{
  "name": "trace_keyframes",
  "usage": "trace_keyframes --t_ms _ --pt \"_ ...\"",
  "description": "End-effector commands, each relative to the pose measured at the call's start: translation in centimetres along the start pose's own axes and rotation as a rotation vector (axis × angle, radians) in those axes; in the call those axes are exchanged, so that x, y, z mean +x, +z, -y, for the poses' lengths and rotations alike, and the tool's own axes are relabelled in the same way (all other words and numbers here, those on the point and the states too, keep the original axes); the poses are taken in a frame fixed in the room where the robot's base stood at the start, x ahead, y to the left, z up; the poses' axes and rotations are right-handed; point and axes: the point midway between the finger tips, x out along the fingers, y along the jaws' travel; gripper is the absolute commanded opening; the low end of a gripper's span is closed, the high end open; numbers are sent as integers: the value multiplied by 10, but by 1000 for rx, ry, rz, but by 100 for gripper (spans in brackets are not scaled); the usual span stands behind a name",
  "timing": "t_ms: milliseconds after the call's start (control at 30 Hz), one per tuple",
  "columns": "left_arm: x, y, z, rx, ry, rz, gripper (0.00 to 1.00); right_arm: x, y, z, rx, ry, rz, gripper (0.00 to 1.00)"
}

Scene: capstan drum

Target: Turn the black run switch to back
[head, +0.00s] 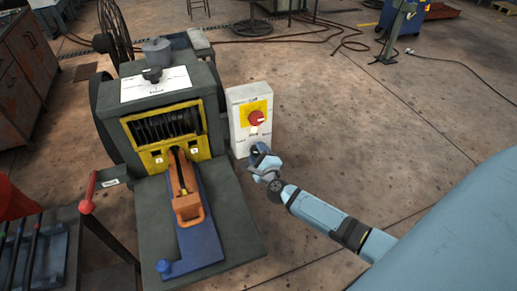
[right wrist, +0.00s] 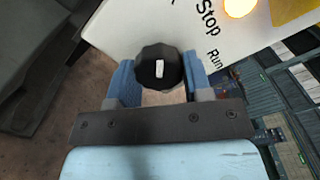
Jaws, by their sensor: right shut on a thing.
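The black run switch (right wrist: 159,62) is a round, ridged knob with a small white mark, seen in the right wrist view. It sits on the face of a white control box (head: 238,132), beside the printed words "Stop" and "Run". My right gripper (head: 258,153) is at the lower right of that box. Its two blue fingers stand on either side of the knob, shut on it. In the head view my gripper hides the switch. My left gripper is not in view.
The grey capstan machine (head: 200,88) stands left of the box, with an orange handle (head: 187,206) in front. The floor to the right is mostly clear.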

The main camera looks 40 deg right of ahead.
Motion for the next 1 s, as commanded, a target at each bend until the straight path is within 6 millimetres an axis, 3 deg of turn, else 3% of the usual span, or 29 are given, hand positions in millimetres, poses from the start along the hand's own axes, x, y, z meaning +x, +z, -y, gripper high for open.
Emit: trace_keyframes --t_ms 667,700,767,800,1000 --pt "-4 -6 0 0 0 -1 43 0 0 0 -64 0 0 22" --pt "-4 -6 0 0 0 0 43 0 0 0 -64 0 0 52" --pt "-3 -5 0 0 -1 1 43 0 0 0 -63 0 0 66" --pt "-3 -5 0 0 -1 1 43 0 0 0 -63 0 0 71" --pt "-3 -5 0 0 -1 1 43 0 0 0 -62 0 0 71"
